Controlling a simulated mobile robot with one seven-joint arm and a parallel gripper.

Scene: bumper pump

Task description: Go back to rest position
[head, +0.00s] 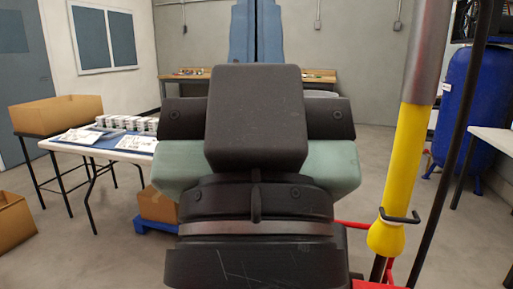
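The task names no object. A large dark block with rounded edges fills the middle of the head view, with grey-green pieces on both sides and a ringed dark base below. It seems to be part of my own arm, seen close up. It hides much of the room straight ahead. I cannot make out my gripper or its fingertips, so what it holds does not show.
A white-topped table (101,143) with stacked items stands at the left, near an open cardboard box (57,115). A yellow and metal post (402,170) stands close at the right, before a blue tank (463,105). A wooden bench (318,75) is at the back.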

